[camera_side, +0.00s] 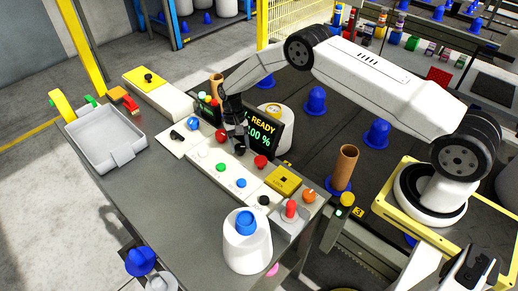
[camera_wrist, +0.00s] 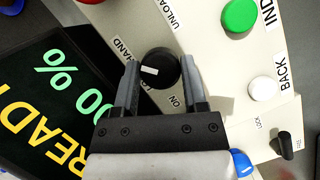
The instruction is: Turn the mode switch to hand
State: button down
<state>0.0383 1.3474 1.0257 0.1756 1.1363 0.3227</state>
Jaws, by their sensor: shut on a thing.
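The mode switch is a round black knob (camera_wrist: 158,65) with a white pointer mark, seen in the wrist view on a cream panel. Its mark points to the left of the picture. A partly covered label reading HAND is at its upper left, and ON shows below it at the right. My gripper (camera_wrist: 160,74) is shut on the knob, with one finger on each side. In the side view my gripper (camera_side: 238,142) reaches down to the panel in front of the display, and the knob is hard to tell from the dark fingers.
The display (camera_side: 262,128) reading READY stands close behind my gripper; it also fills the left of the wrist view (camera_wrist: 50,95). Green (camera_wrist: 239,15) and white (camera_wrist: 263,89) buttons and a black lock knob (camera_wrist: 287,143) are nearby.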

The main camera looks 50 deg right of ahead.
jog(key=shift+n, duration=0.5)
jog(key=shift+w, duration=0.1)
jog(key=shift+c, duration=0.7)
grip_release()
jog(key=shift+r, duration=0.15)
jog(key=v, duration=0.7)
jog(key=shift+r, duration=0.3)
jog(key=shift+r, duration=0.1)
